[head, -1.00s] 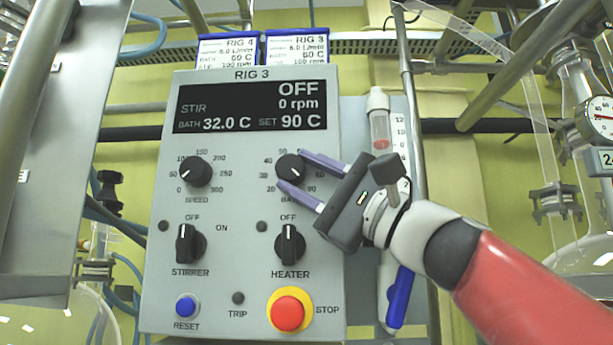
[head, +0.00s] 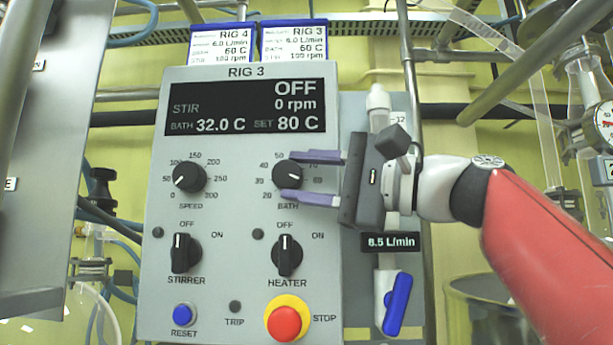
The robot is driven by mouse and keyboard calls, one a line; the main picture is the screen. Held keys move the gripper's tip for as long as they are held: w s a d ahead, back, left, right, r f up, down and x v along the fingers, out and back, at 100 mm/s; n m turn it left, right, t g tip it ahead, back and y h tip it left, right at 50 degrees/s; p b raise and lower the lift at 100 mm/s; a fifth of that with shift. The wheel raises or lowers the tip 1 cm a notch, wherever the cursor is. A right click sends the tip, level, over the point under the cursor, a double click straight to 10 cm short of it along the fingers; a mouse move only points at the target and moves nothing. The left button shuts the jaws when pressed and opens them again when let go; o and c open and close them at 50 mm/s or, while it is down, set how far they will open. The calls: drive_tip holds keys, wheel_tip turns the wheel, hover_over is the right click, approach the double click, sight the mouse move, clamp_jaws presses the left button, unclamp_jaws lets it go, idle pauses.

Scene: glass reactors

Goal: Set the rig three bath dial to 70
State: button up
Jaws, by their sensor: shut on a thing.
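The RIG 3 control box (head: 157,300) fills the middle of the head view. Its bath dial (head: 288,174) is a black knob at the upper right of the panel. The display (head: 247,107) reads OFF, 0 rpm, BATH 32.0 C and SET 80 C. My gripper (head: 292,176) comes in from the right and is shut on the bath dial, with one purple finger above the knob and one below. The fingers hide part of the scale numbers around it.
The speed dial (head: 189,178), stirrer switch (head: 185,253), heater switch (head: 286,255), blue reset button (head: 184,313) and red stop button (head: 284,322) share the panel.

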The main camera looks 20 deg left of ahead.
drive_tip(key=o, duration=1)
